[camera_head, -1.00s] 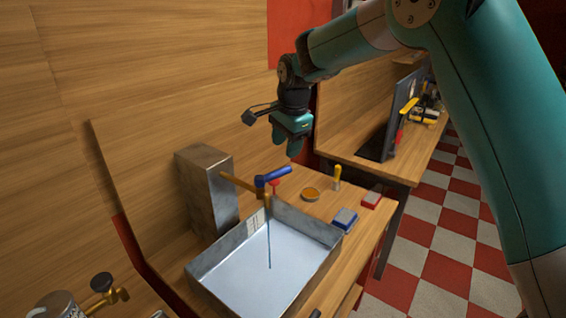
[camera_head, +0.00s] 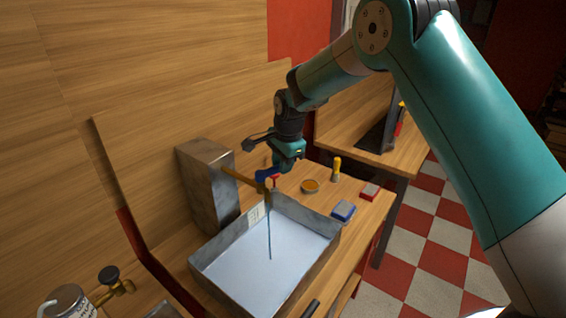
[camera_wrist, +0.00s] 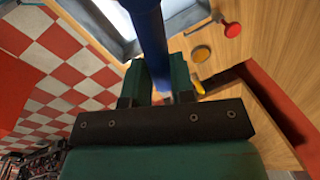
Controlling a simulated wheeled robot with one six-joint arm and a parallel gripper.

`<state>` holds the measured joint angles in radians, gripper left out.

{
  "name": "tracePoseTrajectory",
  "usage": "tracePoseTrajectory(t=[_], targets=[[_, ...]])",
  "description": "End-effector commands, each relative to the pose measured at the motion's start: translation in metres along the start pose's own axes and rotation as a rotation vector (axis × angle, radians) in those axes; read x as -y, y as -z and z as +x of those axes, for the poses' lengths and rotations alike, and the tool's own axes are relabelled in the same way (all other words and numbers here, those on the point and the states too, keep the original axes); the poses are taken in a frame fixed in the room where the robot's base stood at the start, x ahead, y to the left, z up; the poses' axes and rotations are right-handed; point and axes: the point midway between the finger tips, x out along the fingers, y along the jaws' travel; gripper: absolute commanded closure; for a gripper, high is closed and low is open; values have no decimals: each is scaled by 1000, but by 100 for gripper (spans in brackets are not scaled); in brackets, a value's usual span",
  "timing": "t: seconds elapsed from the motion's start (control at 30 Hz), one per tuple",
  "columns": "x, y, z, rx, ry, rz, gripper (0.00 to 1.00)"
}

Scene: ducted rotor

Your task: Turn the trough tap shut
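The tap (camera_head: 240,181) is a brass pipe from a grey metal block, with a blue lever handle (camera_head: 267,174) on top. A thin stream of water (camera_head: 269,230) falls from it into the metal trough (camera_head: 322,268). My gripper (camera_head: 282,169) is down at the far end of the handle. In the wrist view the blue handle (camera_wrist: 150,35) runs between the two green fingers of my gripper (camera_wrist: 160,75). The fingers lie close beside it; whether they press on it I cannot tell. The handle's end is partly hidden.
The grey block (camera_head: 208,190) stands behind the trough. A red knob (camera_wrist: 232,30) is close to the tap.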

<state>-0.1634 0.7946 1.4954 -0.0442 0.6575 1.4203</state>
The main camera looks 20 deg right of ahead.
Motion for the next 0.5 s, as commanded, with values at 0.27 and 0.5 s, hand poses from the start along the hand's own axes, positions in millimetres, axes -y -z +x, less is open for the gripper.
tracePoseTrajectory(t=[0.27, 0.5], targets=[[5, 1, 2, 14, 1, -68, 100], [20, -2, 4, 56, 1, -281, 100]])
